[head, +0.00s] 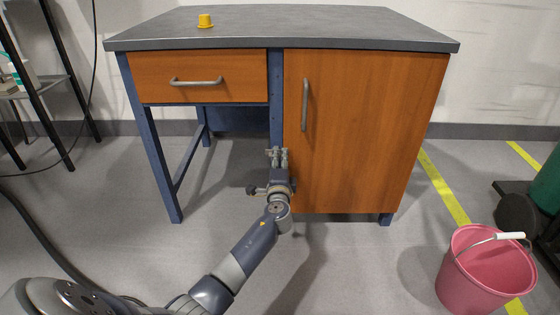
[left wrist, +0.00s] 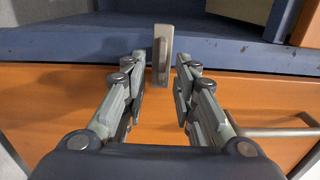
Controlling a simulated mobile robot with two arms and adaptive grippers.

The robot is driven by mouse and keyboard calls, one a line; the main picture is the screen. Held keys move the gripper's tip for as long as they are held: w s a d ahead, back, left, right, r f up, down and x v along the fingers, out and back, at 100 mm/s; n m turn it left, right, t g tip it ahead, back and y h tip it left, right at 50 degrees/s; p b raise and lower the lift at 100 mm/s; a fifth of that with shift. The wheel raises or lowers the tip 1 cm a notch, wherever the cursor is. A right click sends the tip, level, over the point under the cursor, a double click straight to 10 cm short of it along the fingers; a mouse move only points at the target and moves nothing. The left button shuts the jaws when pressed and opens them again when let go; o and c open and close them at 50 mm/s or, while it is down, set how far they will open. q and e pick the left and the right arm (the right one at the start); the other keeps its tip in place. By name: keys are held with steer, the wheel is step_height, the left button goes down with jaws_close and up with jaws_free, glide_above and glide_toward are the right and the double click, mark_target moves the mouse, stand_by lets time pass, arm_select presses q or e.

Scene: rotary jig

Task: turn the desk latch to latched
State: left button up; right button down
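The desk latch (left wrist: 162,55) is a small grey metal bar in the left wrist view. It lies across the seam between the blue desk post (left wrist: 75,47) and the orange door (left wrist: 55,95). My left gripper (head: 277,152) is in front of the post beside the door's left edge in the head view. In the left wrist view the left gripper (left wrist: 158,85) is open, with one finger on each side of the latch's lower end and gaps showing on both sides. The latch cannot be made out in the head view, around the gripper. My right gripper is not in view.
The door's vertical handle (head: 305,105) stands out above and right of my left gripper. A drawer (head: 235,70) with a handle is at the left. A yellow object (head: 205,20) sits on the desktop (head: 300,30). A pink bucket (head: 470,285) stands on the floor at right.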

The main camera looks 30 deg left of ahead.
arm_select(q)
steer(key=v, duration=1.2)
